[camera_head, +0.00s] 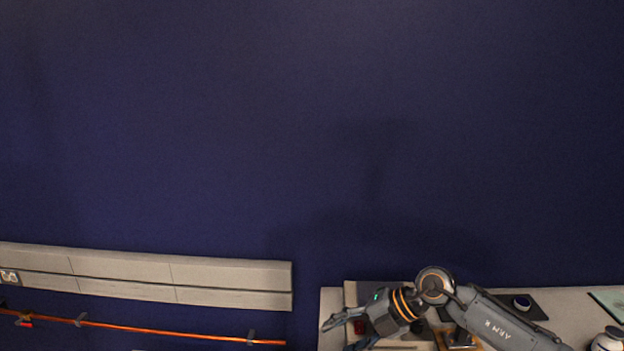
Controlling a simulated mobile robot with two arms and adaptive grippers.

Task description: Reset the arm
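My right arm (505,325), marked "ARM R", comes in from the lower right and reaches left over a pale worktop. Its gripper (341,336) is at the bottom of the view, pointing left. Its two dark fingers are spread apart, with nothing seen between them. The lower finger is partly cut off by the bottom edge. My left arm and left gripper are not in view.
The pale worktop (575,305) holds a dark round item (521,303) on a black pad, a white jar (607,340) and a green-edged panel (611,303). A copper pipe (160,332) runs below a pale wall trunking (140,279) at left. The blue wall above is bare.

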